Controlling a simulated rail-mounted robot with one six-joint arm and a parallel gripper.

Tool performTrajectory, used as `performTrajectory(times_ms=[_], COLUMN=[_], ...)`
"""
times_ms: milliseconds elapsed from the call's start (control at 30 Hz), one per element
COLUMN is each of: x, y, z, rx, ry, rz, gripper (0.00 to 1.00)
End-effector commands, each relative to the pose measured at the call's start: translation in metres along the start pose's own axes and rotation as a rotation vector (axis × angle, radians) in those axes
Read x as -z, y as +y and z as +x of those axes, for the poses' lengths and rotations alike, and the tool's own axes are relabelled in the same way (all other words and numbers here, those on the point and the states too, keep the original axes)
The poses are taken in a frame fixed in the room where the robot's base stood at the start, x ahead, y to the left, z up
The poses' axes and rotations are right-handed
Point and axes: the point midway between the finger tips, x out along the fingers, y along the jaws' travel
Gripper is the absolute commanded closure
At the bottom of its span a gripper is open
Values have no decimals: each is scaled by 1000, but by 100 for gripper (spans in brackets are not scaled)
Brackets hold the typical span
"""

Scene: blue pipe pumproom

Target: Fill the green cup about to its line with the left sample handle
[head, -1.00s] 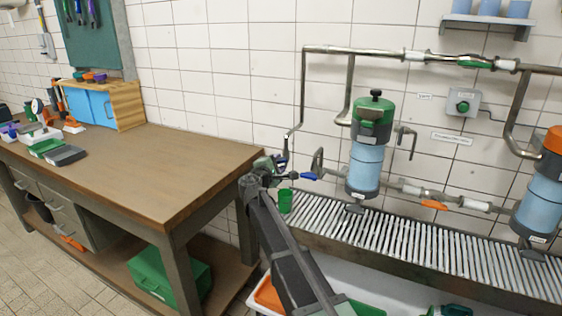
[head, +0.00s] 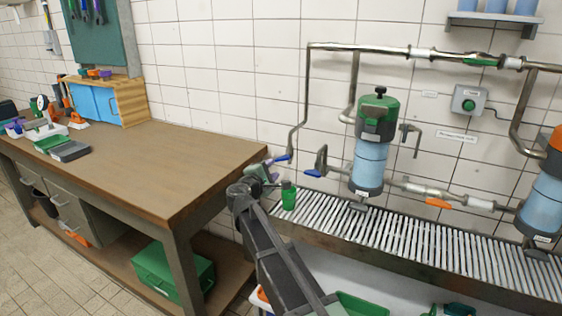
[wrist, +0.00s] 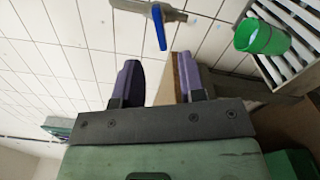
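The green cup (head: 289,200) stands at the left end of the slatted drain grate. In the wrist view the cup (wrist: 262,38) is at the upper right; its fill level and line cannot be made out. The left sample handle (head: 312,173) is a blue lever on a metal tap left of the green-topped filter. In the wrist view the blue handle (wrist: 159,27) lies ahead of the fingers, near the top. My gripper (head: 288,171) is just left of the handle, by the cup. Its purple-padded fingers (wrist: 157,82) are apart with nothing between them.
The wooden workbench (head: 150,165) is close on the left of my arm. The green-topped filter (head: 369,150) and pipes stand right of the handle. An orange handle (head: 438,203) sits further right. The grate (head: 400,232) is clear right of the cup.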

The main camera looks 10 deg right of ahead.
Motion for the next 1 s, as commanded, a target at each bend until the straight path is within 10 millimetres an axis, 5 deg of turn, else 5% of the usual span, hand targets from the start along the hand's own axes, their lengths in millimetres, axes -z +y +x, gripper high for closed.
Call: performTrajectory(times_ms=[500, 800, 1000], x=[1, 0, 0], y=[0, 0, 0], z=[100, 105, 104], rx=[1, 0, 0], ry=[-1, 0, 0], rz=[0, 0, 0], gripper=[63, 63, 92])
